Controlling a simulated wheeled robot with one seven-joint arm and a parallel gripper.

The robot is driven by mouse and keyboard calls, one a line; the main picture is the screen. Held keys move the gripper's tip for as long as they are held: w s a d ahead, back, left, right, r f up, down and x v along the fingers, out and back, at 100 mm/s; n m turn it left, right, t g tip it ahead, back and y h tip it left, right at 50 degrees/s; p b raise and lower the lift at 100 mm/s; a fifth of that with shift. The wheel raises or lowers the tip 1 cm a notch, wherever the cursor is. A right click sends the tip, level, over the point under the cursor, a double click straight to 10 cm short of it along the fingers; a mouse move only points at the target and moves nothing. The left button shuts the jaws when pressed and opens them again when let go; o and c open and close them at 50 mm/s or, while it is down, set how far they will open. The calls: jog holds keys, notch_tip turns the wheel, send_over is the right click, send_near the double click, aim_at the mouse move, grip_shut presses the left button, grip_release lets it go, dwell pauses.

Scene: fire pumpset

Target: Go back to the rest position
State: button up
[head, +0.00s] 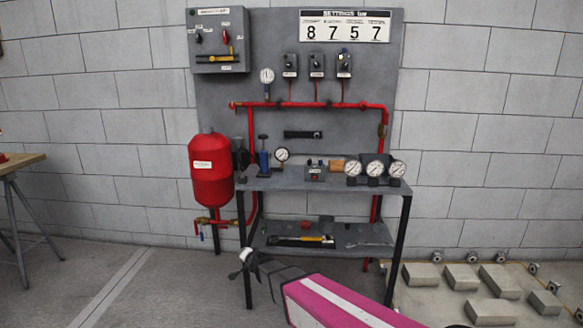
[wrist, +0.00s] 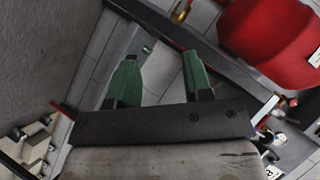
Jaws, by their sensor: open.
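My gripper (head: 243,262) is in front of the left front leg of the grey bench (head: 330,184), below its top, at the end of my pink and white arm. In the wrist view, my gripper's two green fingers (wrist: 160,72) stand apart with nothing held between them. The wrist view is tilted. Behind the fingers are a dark bench part and the tiled floor. Whether the gripper touches the bench leg cannot be told.
Gauges (head: 375,168) stand on the bench top. Tools lie on the lower shelf (head: 325,238). Grey blocks (head: 490,310) lie at right.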

jog(key=s+d+r+n+g+h, duration=0.1)
jog(key=s+d+n+g+h, duration=0.1)
jog(key=s+d, duration=0.5)
jog(key=s+d+r+n+g+h, duration=0.1)
jog(key=s+d+g, duration=0.4)
jog(key=d, duration=1.3)
jog(key=s+d+r+n+g+h, duration=0.2)
jog(key=s+d+g+h, duration=0.1)
jog(key=s+d, duration=0.6)
jog(key=d+g, duration=0.1)
jog(key=d, duration=0.3)
jog(key=shift+n, duration=0.4)
